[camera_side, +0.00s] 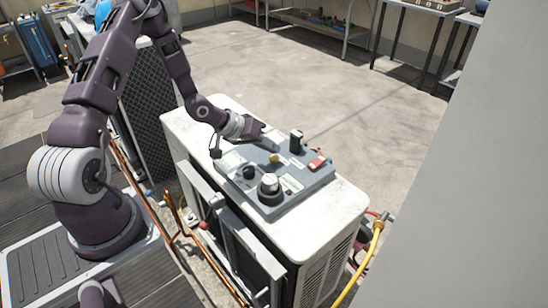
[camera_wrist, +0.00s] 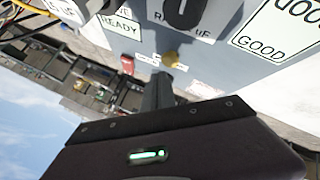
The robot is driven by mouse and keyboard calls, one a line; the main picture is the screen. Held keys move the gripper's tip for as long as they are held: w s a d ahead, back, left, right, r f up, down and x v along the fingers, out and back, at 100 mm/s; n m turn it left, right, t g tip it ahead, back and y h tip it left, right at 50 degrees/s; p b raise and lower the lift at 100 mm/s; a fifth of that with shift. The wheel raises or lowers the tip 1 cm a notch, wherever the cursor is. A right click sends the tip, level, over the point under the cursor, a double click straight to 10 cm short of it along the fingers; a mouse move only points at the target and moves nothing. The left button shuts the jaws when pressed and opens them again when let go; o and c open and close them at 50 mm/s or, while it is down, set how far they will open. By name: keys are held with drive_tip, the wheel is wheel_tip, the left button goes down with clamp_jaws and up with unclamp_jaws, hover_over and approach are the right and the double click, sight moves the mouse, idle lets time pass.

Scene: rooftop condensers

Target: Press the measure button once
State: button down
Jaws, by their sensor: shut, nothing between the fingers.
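The grey tester panel (camera_side: 283,183) lies on top of a white condenser unit. A small round yellow button (camera_side: 274,157) stands up from it and also shows in the wrist view (camera_wrist: 170,59). I cannot read a label naming the measure button; a small marked plate beside the yellow button is too blurred. My gripper (camera_side: 272,147) is shut and empty, low over the panel's far side. In the wrist view its fingertips (camera_wrist: 158,77) point at the panel just below the yellow button. I cannot tell whether they touch anything.
A red switch (camera_side: 317,162), a black upright knob (camera_side: 296,141), a large dial (camera_side: 269,188) and a smaller black knob (camera_side: 249,172) stand on the panel. The white condenser top (camera_side: 331,202) has bare room at right. A yellow hose (camera_side: 367,258) hangs beside it.

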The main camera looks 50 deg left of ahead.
sight(271, 159)
drive_tip(key=shift+f, duration=0.4)
drive_tip(key=shift+f, duration=0.6)
idle(0.8)
drive_tip(key=shift+r, duration=1)
drive_tip(key=shift+r, duration=2.5)
